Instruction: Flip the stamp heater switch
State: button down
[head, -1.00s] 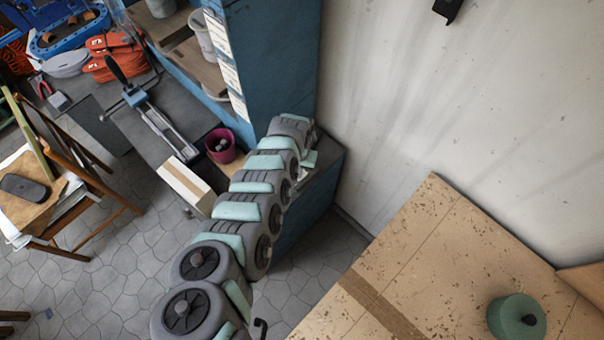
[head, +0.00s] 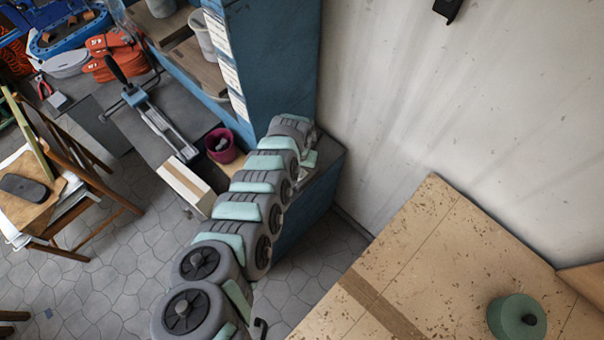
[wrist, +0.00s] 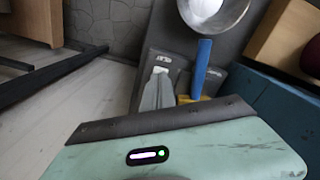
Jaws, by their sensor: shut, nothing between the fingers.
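No stamp heater or switch is clearly recognisable in either view. In the wrist view, the mint-green housing with a lit indicator fills the bottom. My gripper (wrist: 160,75) shows just beyond it as two pale grey fingers close together, shut with nothing visible between them. They are over a grey surface (wrist: 146,62), and I cannot tell whether they touch it. In the head view my arm reaches to the end of the low blue cabinet (head: 312,205), beside the tall blue cabinet side (head: 270,60). The fingertips are not distinct there.
A blue-handled metal pan (wrist: 203,60) lies close right of the fingers. A magenta cup (head: 221,147), a box (head: 186,187) and a lever tool (head: 155,118) stand left of my arm. A tan table (head: 430,255) with a green round object (head: 505,312) is at lower right.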

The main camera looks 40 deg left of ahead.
jog(key=shift+f+b, duration=0.65)
jog(key=shift+f, duration=0.25)
dwell(0.3)
notch_tip(320, 180, up, 7)
jog(key=p, duration=0.8)
jog(key=shift+r, duration=0.1)
dwell(0.4)
